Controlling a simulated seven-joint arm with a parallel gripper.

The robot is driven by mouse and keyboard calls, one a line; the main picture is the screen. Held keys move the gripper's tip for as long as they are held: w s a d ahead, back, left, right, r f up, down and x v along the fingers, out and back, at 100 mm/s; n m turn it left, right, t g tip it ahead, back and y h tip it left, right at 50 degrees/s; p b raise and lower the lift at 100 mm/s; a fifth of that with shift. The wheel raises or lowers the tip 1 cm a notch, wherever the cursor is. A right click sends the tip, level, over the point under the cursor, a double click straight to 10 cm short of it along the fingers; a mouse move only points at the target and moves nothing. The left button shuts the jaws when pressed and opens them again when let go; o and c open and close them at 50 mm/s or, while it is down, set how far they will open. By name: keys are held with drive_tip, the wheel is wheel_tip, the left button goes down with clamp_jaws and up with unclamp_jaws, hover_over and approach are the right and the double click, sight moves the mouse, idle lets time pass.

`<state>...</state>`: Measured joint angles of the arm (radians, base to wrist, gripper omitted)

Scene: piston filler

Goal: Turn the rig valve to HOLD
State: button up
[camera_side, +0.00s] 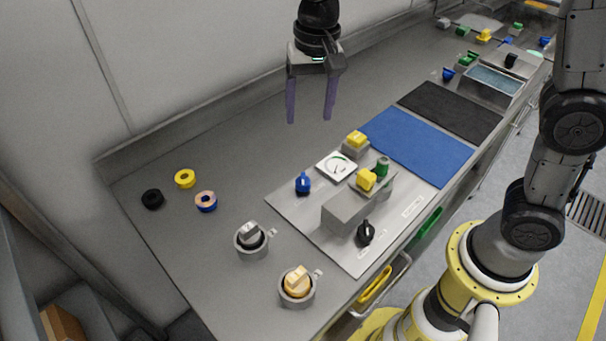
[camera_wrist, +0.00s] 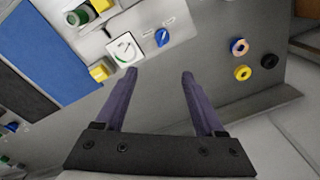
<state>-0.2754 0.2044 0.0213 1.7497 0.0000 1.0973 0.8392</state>
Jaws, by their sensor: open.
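A light grey rig plate (camera_side: 292,204) lies on the bench. A blue valve knob (camera_side: 303,183) stands upright on its left part; in the wrist view the blue knob (camera_wrist: 162,37) has small labels on both sides, too small to read. A black knob (camera_side: 366,232) sits at the plate's front edge, near another unreadable label. I cannot tell from the lettering which is the rig valve. My gripper (camera_side: 309,120) is open and empty, high above the bench behind the plate. In the wrist view its fingers (camera_wrist: 161,73) point toward the blue knob, apart from it.
A white dial gauge (camera_side: 336,165), yellow blocks (camera_side: 366,179) and a grey box (camera_side: 346,208) crowd the plate. Two cups with knobs (camera_side: 250,238) (camera_side: 297,286) and several rings (camera_side: 185,178) lie left. A blue mat (camera_side: 418,146) lies right. Bench behind the plate is clear.

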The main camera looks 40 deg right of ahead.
sight(303, 180)
drive_tip(key=shift+g, duration=0.4)
drive_tip(key=f, duration=0.5)
drive_tip(key=a+f, duration=0.1)
drive_tip(key=f, duration=1)
drive_tip(key=shift+a+f, duration=0.3)
drive_tip(key=shift+f, duration=0.05)
clamp_jaws()
